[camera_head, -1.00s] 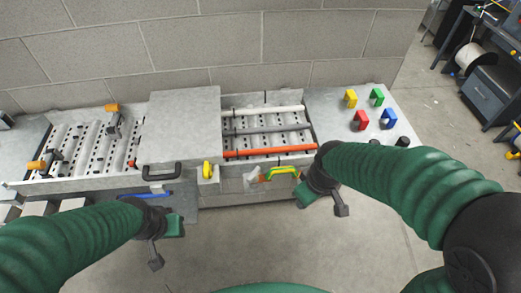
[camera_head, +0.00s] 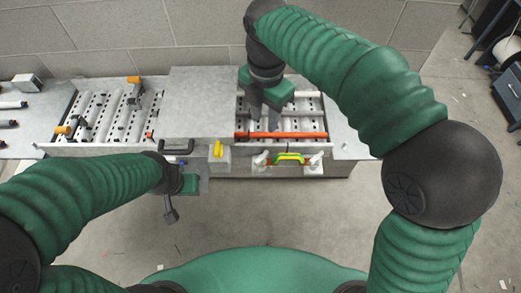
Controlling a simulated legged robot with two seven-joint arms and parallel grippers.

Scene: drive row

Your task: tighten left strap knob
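No part is marked as the left strap knob, so I cannot tell which one it is. Small orange knob-like parts sit on the left roller tray, one at its back (camera_head: 134,80) and one at its front left (camera_head: 63,130). A yellow part (camera_head: 218,149) stands on a grey block at the bench front. My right gripper (camera_head: 262,112) points down over the right roller tray, behind its orange-red bar (camera_head: 281,135); its fingers look apart, with nothing seen between them. My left gripper (camera_head: 171,213) hangs in front of the bench, seen edge-on.
A flat grey cover (camera_head: 203,95) with a black handle (camera_head: 177,146) lies between the trays. A yellow-green handle (camera_head: 289,158) is on the bench front. The floor in front is clear.

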